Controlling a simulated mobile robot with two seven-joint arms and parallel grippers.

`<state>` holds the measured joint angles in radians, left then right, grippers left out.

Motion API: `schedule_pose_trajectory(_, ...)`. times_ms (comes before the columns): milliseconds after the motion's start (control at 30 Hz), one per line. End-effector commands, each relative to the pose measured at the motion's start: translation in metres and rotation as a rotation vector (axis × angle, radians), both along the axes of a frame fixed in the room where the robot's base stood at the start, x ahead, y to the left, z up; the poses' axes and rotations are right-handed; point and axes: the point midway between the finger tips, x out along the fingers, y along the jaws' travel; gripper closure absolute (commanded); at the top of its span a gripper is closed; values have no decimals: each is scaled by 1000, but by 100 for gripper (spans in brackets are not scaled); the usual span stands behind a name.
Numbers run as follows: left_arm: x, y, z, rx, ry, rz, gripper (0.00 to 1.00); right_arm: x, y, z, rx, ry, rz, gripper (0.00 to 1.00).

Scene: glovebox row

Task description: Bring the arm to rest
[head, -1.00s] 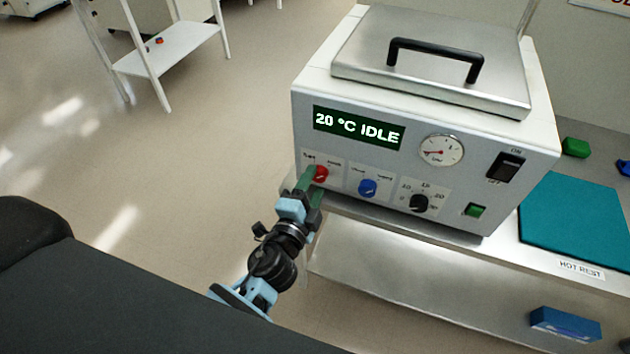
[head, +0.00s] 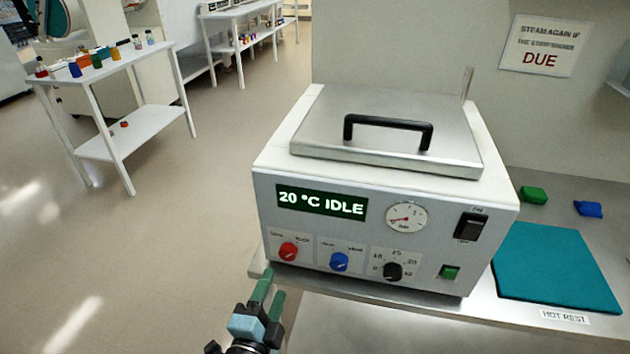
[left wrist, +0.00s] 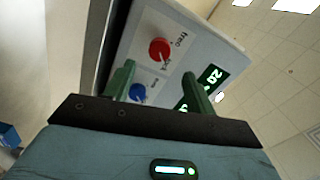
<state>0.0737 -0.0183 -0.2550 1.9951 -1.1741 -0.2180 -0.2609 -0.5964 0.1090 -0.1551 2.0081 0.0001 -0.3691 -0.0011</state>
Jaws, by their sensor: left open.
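My left gripper (head: 268,300) is at the bottom of the head view, below and in front of the red knob (head: 288,251). Its green fingers are apart with nothing between them. In the left wrist view the open fingers (left wrist: 160,82) point toward the machine's front panel, with the red knob (left wrist: 160,50) ahead and clear of them. The machine (head: 370,240) is a white box with a steel lid and black handle. Its display (head: 322,202) reads 20 °C IDLE. My right gripper is not in view.
The machine stands on a steel bench with a teal mat (head: 553,268) to its right, by a HOT REST label. Green (head: 534,194) and blue (head: 588,209) blocks lie behind the mat. A white table (head: 110,70) with bottles stands back left. Open floor (head: 180,230) lies left of the machine.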

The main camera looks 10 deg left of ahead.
Motion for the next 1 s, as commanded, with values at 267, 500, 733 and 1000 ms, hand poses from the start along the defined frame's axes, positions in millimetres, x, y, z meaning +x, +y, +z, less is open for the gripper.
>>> schedule_pose_trajectory(267,-33,11,-31,-175,135,14,45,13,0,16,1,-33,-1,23)
schedule_pose_trajectory(500,-128,31,-96,-620,451,119,45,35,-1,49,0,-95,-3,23)
schedule_pose_trajectory(733,-224,41,-132,-1001,698,279,45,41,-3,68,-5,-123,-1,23)
schedule_pose_trajectory(1000,-275,43,-146,-1192,810,384,45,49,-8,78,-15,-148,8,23)
